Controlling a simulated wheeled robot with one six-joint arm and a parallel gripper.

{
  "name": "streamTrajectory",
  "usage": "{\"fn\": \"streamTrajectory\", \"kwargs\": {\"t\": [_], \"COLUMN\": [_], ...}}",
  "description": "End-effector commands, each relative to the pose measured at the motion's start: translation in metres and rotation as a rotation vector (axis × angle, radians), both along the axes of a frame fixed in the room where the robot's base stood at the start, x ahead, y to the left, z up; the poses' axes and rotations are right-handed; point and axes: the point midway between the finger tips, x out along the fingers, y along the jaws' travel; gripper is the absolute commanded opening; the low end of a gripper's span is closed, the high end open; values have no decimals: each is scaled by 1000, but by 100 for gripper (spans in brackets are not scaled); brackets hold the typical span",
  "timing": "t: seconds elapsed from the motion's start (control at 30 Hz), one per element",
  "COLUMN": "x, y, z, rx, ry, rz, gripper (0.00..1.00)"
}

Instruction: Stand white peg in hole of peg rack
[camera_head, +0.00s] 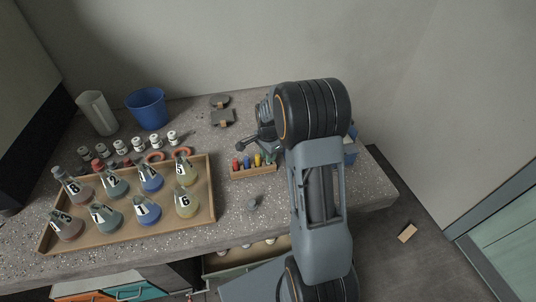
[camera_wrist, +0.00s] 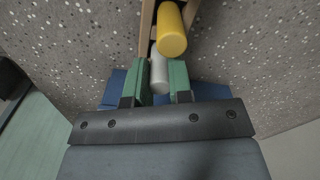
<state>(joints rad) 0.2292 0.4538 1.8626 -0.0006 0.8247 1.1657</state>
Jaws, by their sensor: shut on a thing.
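The white peg (camera_wrist: 159,75) is held between the two green fingertips of my gripper (camera_wrist: 161,82) in the wrist view. The wooden peg rack (camera_wrist: 148,18) runs in from the top edge, and the peg is at its near end, close to the yellow peg (camera_wrist: 172,30). I cannot tell whether the peg's lower end is in a hole or above it. In the head view the rack (camera_head: 254,173) stands on the bench with red, blue and yellow pegs; my arm covers the area to its right and the white peg does not show clearly.
A wooden tray (camera_head: 213,190) with several numbered flasks lies left of the rack. Behind it are small jars, a blue bucket (camera_head: 147,107) and a grey cylinder (camera_head: 97,113). A small grey object (camera_head: 252,204) lies in front of the rack. A wooden block (camera_head: 407,233) is on the floor.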

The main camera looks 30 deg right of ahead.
Motion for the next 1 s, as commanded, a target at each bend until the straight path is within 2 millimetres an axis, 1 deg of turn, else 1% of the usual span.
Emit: {"fn": "streamTrajectory", "kwargs": {"t": [0.23,0.27,0.53,0.77,0.83,0.93,1.0], "x": [0,0,0,0,0,1,1], "y": [0,0,0,0,0,0,0], "z": [-5,-4,-4,-4,-1,9,20], "rx": [0,0,0,0,0,0,-1], "ry": [0,0,0,0,-1,-3,-4], "rz": [0,0,0,0,0,0,0], "gripper": [0,23,49,50,50,50,50]}}
